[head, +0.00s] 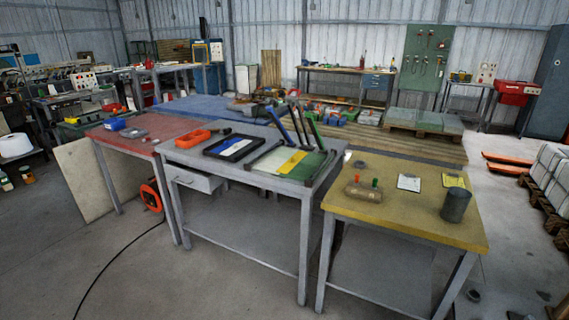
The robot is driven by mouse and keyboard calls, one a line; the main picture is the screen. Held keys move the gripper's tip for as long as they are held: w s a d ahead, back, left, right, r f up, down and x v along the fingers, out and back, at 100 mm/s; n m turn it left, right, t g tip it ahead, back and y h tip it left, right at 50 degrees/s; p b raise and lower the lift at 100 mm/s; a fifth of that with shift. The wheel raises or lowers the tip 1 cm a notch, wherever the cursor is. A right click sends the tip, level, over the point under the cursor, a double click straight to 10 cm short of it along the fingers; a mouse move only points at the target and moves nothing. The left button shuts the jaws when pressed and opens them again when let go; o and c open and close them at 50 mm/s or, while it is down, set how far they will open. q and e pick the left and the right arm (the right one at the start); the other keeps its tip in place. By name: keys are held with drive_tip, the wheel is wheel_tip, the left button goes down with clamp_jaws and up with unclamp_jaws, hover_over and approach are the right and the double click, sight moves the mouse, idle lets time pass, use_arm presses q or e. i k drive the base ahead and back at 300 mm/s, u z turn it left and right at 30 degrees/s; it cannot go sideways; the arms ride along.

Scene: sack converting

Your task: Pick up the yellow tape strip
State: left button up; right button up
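A yellow strip (292,162), which looks like the yellow tape strip, lies slanted on the grey middle table (225,170). It lies across a flat piece with a white part (270,160) and a green part (307,165), inside a dark frame. At this size I cannot tell whether it is stuck down or loose. Neither of my grippers shows in the head view.
Slanted blue, black and green bars (316,132) rise behind the strip. The yellow-topped table (400,215) at right carries a dark cup (455,204). Floor in front is mostly clear.

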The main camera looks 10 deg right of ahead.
sight(290, 162)
drive_tip(key=u, duration=0.7)
drive_tip(key=i, duration=1.15)
drive_tip(key=u, duration=0.6)
drive_tip(key=i, duration=1.45)
drive_tip(key=z, duration=0.8)
drive_tip(key=i, duration=0.9)
drive_tip(key=z, duration=0.95)
